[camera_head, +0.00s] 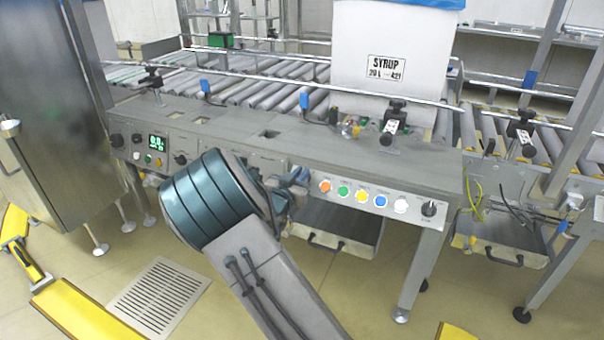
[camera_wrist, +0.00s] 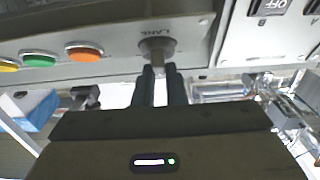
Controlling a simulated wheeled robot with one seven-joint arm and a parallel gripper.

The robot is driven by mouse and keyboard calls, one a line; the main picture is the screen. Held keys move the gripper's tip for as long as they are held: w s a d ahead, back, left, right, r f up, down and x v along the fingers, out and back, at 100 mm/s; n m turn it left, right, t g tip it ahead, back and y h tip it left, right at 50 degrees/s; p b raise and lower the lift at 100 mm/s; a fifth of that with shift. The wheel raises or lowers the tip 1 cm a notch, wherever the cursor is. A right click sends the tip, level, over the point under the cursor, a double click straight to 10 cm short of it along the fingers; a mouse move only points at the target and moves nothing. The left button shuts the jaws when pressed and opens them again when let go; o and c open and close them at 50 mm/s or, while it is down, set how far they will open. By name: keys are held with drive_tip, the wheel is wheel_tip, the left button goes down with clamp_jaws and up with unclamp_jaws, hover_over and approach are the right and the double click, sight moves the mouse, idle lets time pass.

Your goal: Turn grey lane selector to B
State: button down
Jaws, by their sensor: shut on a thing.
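The grey lane selector (camera_wrist: 157,46) is a round knob with a raised grip, under a LANE label on the grey panel in the wrist view. My gripper (camera_wrist: 160,72) has its two dark fingers closed on the knob's grip. In the head view my gripper (camera_head: 291,186) is at the front panel of the conveyor, left of the orange button, and the selector is hidden behind it. Letters B and A show by a dark switch (camera_wrist: 274,6) at the wrist view's upper right. Which position the selector points to cannot be told.
Orange (camera_head: 325,186), green (camera_head: 343,191), yellow (camera_head: 362,196), blue (camera_head: 381,201) and white (camera_head: 401,205) buttons line the panel near my gripper, with a black knob (camera_head: 429,209) beyond. A lit display (camera_head: 157,142) sits at left. A drawer-like tray (camera_head: 335,228) hangs below.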

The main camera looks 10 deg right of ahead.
drive_tip(key=shift+s+f+m, duration=0.1)
drive_tip(key=shift+f+m, duration=0.05)
drive_tip(key=shift+m, duration=0.25)
drive_tip(key=m+g+h+p, duration=0.3)
drive_tip(key=m+g+p, duration=0.1)
drive_tip(key=m, duration=0.1)
drive_tip(key=shift+m, duration=0.4)
drive_tip(key=shift+f+m+g+h+p, duration=0.1)
drive_tip(key=shift+m+g+h+p, duration=0.4)
drive_tip(key=shift+m+g, duration=0.7)
drive_tip(key=shift+f+m+g+h+p, duration=0.1)
drive_tip(key=shift+m+g+h+p, duration=0.35)
drive_tip(key=shift+m+g, duration=0.75)
drive_tip(key=shift+m, duration=0.4)
drive_tip(key=c, duration=1.5)
unclamp_jaws()
drive_tip(key=shift+a+r, duration=0.1)
drive_tip(key=shift+r, duration=0.1)
